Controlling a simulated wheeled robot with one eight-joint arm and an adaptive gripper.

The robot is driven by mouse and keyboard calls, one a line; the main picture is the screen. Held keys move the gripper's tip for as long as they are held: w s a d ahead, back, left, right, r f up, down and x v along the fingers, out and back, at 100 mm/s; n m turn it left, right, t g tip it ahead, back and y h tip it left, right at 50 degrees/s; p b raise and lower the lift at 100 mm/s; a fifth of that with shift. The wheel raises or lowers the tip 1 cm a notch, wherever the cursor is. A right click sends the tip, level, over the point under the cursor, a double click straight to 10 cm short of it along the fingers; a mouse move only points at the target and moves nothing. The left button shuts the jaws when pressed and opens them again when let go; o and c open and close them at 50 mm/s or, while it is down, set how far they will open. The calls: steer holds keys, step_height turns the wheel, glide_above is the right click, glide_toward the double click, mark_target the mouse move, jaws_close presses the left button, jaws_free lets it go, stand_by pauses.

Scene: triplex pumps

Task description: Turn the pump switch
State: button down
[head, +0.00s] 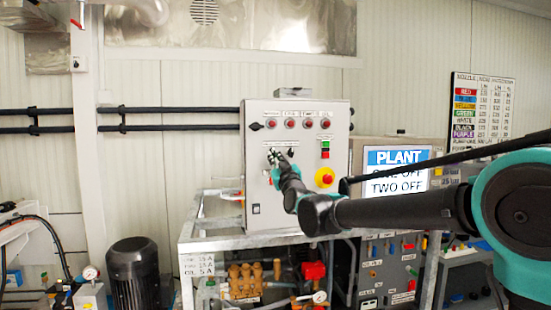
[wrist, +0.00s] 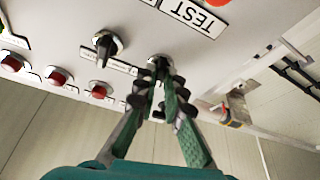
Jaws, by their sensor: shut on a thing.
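The grey control box (head: 262,195) shows in the head view with a row of red lamps and two black rotary switches. My gripper (head: 273,155) reaches the left switch on its front. In the wrist view, which shows the panel upside down, my gripper (wrist: 160,75) has its green fingers closed around the pump switch (wrist: 157,61). Only the switch's light collar and a bit of its dark knob show; the fingertips hide the rest. The other black rotary switch (wrist: 106,46) is untouched beside it; it also shows in the head view (head: 291,152).
A yellow and red emergency stop (head: 325,178) and a green and red button pair (head: 325,149) sit right of the switches. Red lamps (wrist: 57,77) line the panel.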

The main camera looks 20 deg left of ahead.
steer(key=m+t+h, duration=0.1)
steer(key=m+h, duration=0.1)
steer(key=m, duration=0.3)
steer(key=m+h, duration=0.3)
steer(key=m, duration=0.3)
steer(key=a+m+t+h, duration=0.1)
steer(key=m+h, duration=0.1)
steer(key=m, duration=0.3)
steer(key=shift+s+r+t+h, duration=0.1)
steer(key=shift+s+t+h, duration=0.15)
steer(key=shift+t+h, duration=0.05)
steer(key=shift+m, duration=0.5)
steer(key=c, duration=1.6)
jaws_free()
steer(key=shift+d, duration=0.1)
steer(key=v, duration=1.2)
